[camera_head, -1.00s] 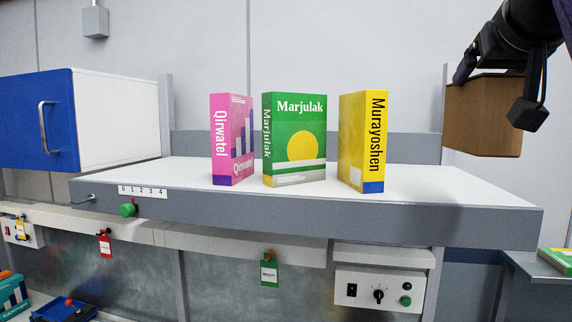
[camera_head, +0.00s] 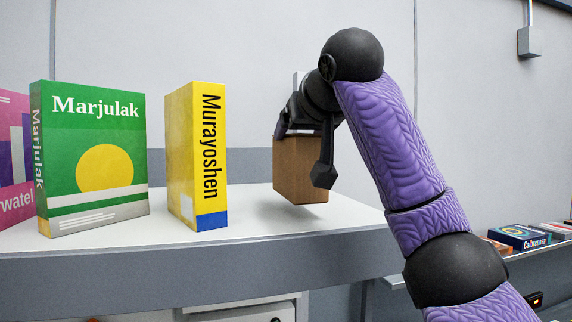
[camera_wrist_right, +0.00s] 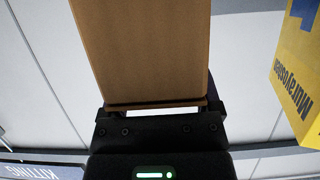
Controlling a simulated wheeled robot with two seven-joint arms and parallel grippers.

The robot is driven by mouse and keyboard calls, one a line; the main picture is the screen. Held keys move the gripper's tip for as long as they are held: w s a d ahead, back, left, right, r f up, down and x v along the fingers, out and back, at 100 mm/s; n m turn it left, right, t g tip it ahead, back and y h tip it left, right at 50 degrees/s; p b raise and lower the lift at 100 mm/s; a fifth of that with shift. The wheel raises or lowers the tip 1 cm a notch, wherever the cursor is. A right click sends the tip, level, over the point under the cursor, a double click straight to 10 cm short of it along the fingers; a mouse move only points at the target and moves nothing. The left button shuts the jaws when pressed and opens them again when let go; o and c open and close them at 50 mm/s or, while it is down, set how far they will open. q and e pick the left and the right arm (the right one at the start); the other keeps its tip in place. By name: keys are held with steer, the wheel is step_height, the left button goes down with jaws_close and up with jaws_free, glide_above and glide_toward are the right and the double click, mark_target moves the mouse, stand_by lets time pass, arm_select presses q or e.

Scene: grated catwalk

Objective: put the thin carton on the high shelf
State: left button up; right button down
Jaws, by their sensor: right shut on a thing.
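My right gripper (camera_head: 304,132) is shut on the top of a plain brown carton (camera_head: 300,172), which hangs upright below it. The carton is over the right part of the white high shelf (camera_head: 260,222), right of the yellow Murayoshen box. A shadow lies on the shelf under it; I cannot tell for sure whether its base touches. In the right wrist view the brown carton (camera_wrist_right: 142,50) runs out from between the jaws (camera_wrist_right: 155,112). My left gripper is not in view.
The yellow Murayoshen box (camera_head: 196,155) stands left of the carton with a gap. The green Marjulak box (camera_head: 92,150) and a pink box (camera_head: 14,150) stand farther left. Several flat boxes, one blue (camera_head: 520,236), lie on a lower surface at right.

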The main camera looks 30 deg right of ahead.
step_height(320, 180, down, 2)
steer(key=shift+f, duration=0.1)
steer(key=shift+s+a+f, duration=0.1)
steer(key=shift+f, duration=0.15)
steer(key=shift+s, duration=0.1)
jaws_free()
steer(key=shift+r, duration=0.1)
steer(key=b+v, duration=0.4)
steer(key=v, duration=0.8)
